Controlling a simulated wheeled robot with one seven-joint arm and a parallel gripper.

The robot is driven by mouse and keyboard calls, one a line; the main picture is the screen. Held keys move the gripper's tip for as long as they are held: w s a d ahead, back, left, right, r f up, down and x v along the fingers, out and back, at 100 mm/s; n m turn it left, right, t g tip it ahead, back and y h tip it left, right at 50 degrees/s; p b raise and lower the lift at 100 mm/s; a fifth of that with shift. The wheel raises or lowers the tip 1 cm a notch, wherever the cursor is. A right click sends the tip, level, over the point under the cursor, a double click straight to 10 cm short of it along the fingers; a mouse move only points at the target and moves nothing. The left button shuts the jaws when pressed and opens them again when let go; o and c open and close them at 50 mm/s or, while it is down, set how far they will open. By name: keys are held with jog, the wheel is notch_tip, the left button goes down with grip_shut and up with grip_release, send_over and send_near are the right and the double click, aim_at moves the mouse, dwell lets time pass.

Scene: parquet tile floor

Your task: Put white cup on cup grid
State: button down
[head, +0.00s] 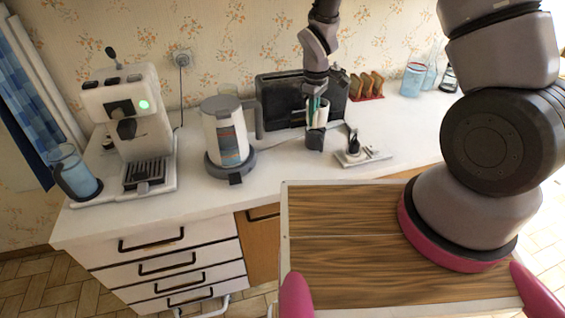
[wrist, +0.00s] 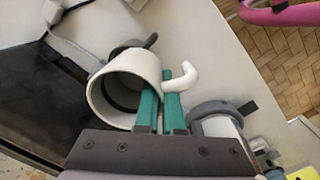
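A white cup (wrist: 135,71) with a curved handle fills the middle of the wrist view, its open mouth showing. My gripper (wrist: 162,100) has its two green fingers close together at the cup's handle side, with little gap between them. It appears shut on the cup; exactly which part it grips is hard to tell. In the head view my gripper (head: 316,104) and the cup (head: 322,116) are above the counter, in front of the black toaster. A dark slatted grid (head: 145,171), likely the cup grid, lies empty at the foot of the white coffee machine (head: 128,100) at left.
A kettle (head: 226,137) on a grey base stands between the cup and the coffee machine. The toaster (head: 286,100) is behind the cup. A dark holder (head: 315,140) is just below it, and a small tray (head: 366,156) is at right. A blue-tinted container (head: 74,175) stands at far left.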

aim_at(284, 169)
jog(key=s+a+f+n, duration=0.1)
jog(key=s+a+n, duration=0.5)
jog(key=a, duration=0.3)
jog(key=shift+s+f, duration=0.2)
jog(key=shift+f, duration=0.2)
jog(key=shift+f, duration=0.1)
notch_tip(284, 169, down, 9)
jog(key=shift+f, duration=0.2)
jog(key=shift+f, duration=0.15)
jog(key=c, duration=1)
grip_release()
jog(key=shift+c, duration=0.2)
notch_tip(284, 169, up, 11)
jog(key=shift+s+a, duration=0.2)
jog(key=shift+s, duration=0.25)
